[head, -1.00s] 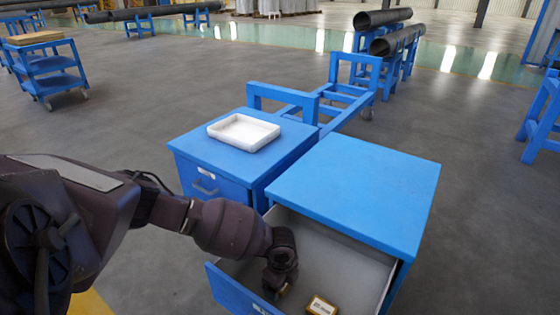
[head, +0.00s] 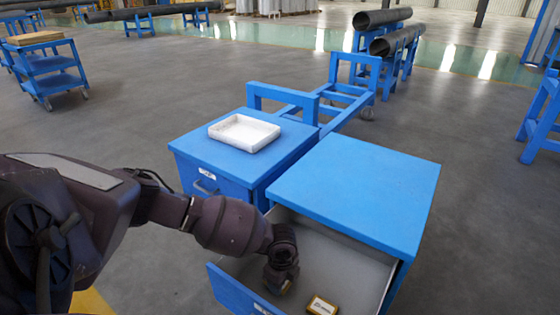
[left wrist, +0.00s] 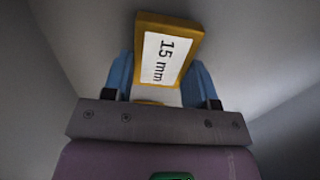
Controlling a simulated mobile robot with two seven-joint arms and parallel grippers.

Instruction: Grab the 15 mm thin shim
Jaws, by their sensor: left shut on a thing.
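The 15 mm shim (left wrist: 166,50) is a yellow block with a white label reading "15 mm". In the left wrist view it sits between the two blue fingers of my left gripper (left wrist: 161,80), which is shut on it. In the head view my left gripper (head: 278,287) is low inside the open drawer (head: 345,255), and the held shim is hidden there. A second yellow piece with a white label (head: 322,306) lies on the drawer floor to the right of the gripper; its label is too small to read. My right gripper is not in view.
The drawer is pulled out of a blue cabinet (head: 360,185), whose top is bare. A second blue cabinet (head: 210,165) beside it carries a white open tray (head: 244,133). The drawer's front panel (head: 235,295) and side walls surround my gripper.

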